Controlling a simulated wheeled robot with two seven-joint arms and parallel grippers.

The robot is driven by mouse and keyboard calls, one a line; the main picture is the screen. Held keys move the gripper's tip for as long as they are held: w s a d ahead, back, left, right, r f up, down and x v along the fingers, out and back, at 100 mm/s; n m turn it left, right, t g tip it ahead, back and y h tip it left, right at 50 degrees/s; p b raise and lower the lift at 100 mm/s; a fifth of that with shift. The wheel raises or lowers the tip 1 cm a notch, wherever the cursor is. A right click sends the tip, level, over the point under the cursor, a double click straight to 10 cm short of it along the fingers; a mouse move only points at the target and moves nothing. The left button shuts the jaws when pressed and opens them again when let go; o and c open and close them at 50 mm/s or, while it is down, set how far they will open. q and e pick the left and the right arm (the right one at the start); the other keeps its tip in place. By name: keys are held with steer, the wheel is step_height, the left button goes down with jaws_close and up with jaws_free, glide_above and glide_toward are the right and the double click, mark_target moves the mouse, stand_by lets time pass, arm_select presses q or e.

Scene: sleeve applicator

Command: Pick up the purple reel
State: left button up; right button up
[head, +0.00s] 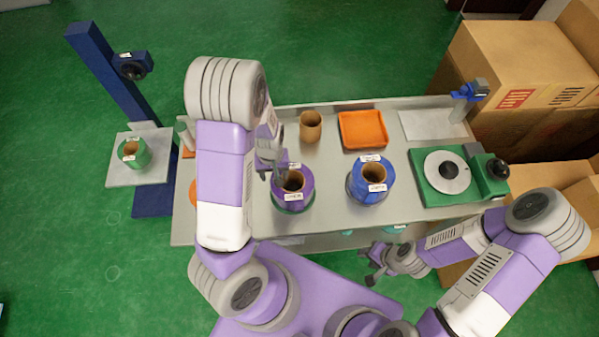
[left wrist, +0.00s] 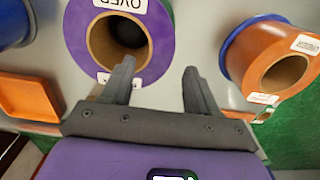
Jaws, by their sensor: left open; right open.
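The purple reel (head: 306,182) stands upright on the grey bench, with a brown core, white labels and a green band at its base. My left gripper (head: 270,167) is open and empty above its left rear side, partly covering it. In the left wrist view the reel (left wrist: 163,45) lies beyond the open fingers (left wrist: 160,84). The left finger overlaps the reel's near edge and a label there; the right finger is clear of it. Contact cannot be told. My right gripper (head: 376,263) is open and empty at the bench's front edge.
A blue reel (head: 358,185) stands to the right. A brown core (head: 310,127) and orange tray (head: 348,130) are behind. An orange reel (left wrist: 240,60) shows in the left wrist view. A green turntable device (head: 430,190) is at the right; a green reel (head: 143,153) sits far left.

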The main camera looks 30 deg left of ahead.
arm_select(q)
steer(key=f, duration=0.3)
steer(key=f+b, duration=0.1)
steer(key=f, duration=0.3)
steer(key=shift+s+d, duration=0.15)
steer(key=shift+s, duration=0.05)
steer(key=shift+c, duration=0.2)
jaws_close()
steer(key=shift+w, duration=0.15)
stand_by(0.9)
